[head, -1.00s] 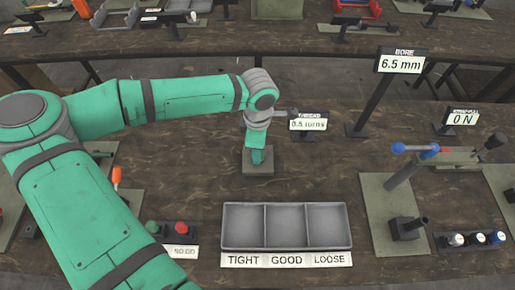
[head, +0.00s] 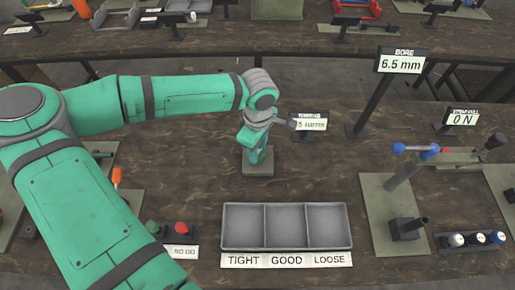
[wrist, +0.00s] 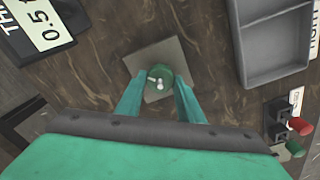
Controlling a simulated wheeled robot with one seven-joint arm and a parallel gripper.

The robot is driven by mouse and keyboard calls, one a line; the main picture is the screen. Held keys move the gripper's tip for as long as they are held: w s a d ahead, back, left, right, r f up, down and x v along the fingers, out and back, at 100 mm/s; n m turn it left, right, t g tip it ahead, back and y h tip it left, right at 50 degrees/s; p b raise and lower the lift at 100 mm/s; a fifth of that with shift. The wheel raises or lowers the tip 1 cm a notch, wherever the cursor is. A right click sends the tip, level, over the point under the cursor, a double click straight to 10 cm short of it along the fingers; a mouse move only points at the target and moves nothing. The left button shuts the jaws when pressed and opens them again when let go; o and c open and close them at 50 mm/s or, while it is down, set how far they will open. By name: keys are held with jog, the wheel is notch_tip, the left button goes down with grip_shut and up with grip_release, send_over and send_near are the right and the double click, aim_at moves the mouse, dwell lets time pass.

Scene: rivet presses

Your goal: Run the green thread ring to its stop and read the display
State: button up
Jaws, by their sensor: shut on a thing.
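In the wrist view, the green thread ring (wrist: 157,72) sits over the middle of a square grey plate (wrist: 137,62). My gripper (wrist: 158,98) has a finger on either side of the ring and is shut on it. In the head view, my gripper (head: 256,158) points down at the grey plate (head: 258,170) and hides the ring. The thread display (head: 311,125) stands just behind it, its left part covered by my wrist. The wrist view shows this display (wrist: 45,22) reading 0.5, cut off at the frame edge.
A grey three-part tray (head: 286,247), labelled TIGHT, GOOD and LOOSE, lies in front. A red button (head: 181,228) and a green one stand left of it. The bore display (head: 400,63) reads 6.5 mm. Another display (head: 462,117) reads 0 N. A blue-handled press (head: 410,165) stands right.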

jog(key=shift+d+r, duration=0.1)
jog(key=o, duration=1.1)
jog(key=shift+c, duration=0.2)
notch_tip(320, 180, up, 11)
jog(key=shift+f, duration=0.2)
dwell(0.6)
